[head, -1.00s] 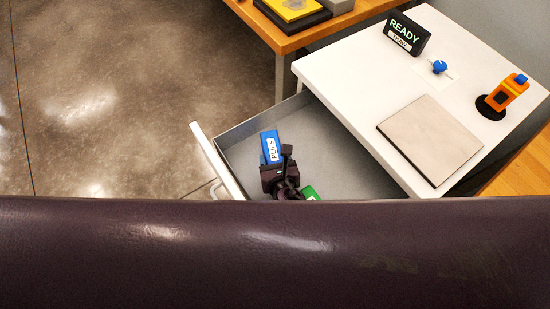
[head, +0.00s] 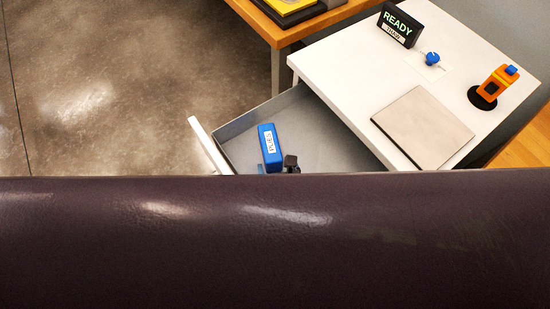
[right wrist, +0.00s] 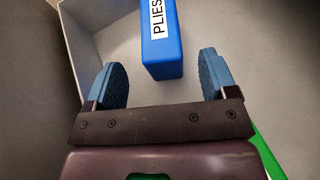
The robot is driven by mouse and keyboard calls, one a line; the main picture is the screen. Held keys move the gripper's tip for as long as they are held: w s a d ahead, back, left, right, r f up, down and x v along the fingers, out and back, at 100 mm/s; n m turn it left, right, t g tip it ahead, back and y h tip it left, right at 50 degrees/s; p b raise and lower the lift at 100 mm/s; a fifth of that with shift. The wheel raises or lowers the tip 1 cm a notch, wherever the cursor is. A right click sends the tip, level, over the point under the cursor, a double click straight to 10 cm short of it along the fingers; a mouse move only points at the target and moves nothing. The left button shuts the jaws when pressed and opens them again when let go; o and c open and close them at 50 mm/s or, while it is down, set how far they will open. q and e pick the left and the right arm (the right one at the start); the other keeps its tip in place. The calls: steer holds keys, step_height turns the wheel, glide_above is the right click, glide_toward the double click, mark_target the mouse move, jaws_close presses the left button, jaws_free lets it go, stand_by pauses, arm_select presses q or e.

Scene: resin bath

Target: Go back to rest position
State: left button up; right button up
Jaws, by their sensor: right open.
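My right gripper (right wrist: 162,82) is open and empty, its two blue fingers apart, inside or just above the open drawer (right wrist: 83,50). A blue box labelled "PLIES" (right wrist: 163,50) lies ahead of the fingers in the right wrist view, not gripped. In the head view, the blue box (head: 269,148) lies in the drawer (head: 325,140), and only a small dark part of the right gripper (head: 291,162) shows beside it. My own large dark arm link hides the rest. My left gripper is in neither view.
A green thing (right wrist: 268,160) is partly seen beside the gripper. The white cabinet top (head: 345,75) holds a grey plate (head: 422,127), a READY sign (head: 399,25), a blue knob (head: 432,58) and an orange device (head: 497,80). Open floor (head: 130,90) lies left.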

steer(key=shift+s+r, duration=0.1)
steer(key=shift+s, duration=0.15)
stand_by(0.4)
